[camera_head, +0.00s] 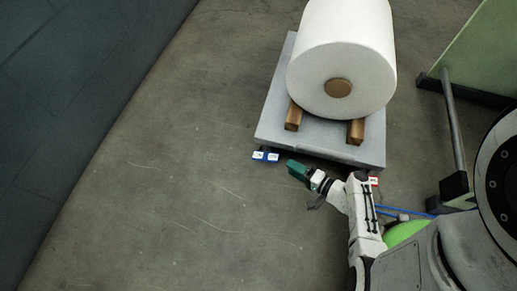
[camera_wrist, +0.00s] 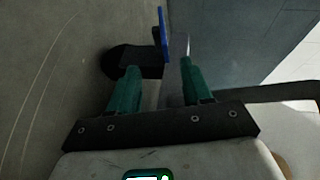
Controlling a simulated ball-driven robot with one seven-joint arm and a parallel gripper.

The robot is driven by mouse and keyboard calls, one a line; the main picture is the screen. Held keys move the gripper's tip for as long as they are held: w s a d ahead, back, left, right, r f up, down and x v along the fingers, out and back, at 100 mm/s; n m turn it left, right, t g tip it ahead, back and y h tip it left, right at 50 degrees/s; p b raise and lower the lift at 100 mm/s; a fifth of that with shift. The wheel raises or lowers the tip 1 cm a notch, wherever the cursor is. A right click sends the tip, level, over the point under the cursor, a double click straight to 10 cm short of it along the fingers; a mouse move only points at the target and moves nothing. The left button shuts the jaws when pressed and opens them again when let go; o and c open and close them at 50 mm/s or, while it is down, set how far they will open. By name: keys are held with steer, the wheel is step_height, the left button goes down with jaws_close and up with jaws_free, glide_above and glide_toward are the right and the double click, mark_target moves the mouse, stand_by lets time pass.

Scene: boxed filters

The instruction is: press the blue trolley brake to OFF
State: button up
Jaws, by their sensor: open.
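The blue trolley brake (camera_head: 266,156) is a small blue pedal with two white labels at the front left corner of the grey trolley (camera_head: 270,125). In the wrist view the brake (camera_wrist: 164,38) shows nearly edge-on as a thin blue plate, beyond my fingertips and between their lines. Its label text is too small to read. My gripper (camera_head: 298,170) has green fingers and is just right of the brake in the head view, apparently apart from it. In the wrist view my gripper (camera_wrist: 160,68) is open with nothing between its fingers.
A big white roll (camera_head: 340,60) rests on wooden blocks (camera_head: 294,117) on the trolley. A red pedal (camera_head: 373,181) is at its front right corner, partly behind my arm. A dark wheel-like part (camera_wrist: 122,60) is beside the blue brake. Floor at left is clear.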

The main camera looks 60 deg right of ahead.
mark_target(269, 155)
steer(key=b+x, duration=0.3)
steer(key=x, duration=0.8)
steer(key=shift+w, duration=0.3)
steer(key=shift+c, duration=0.5)
jaws_close()
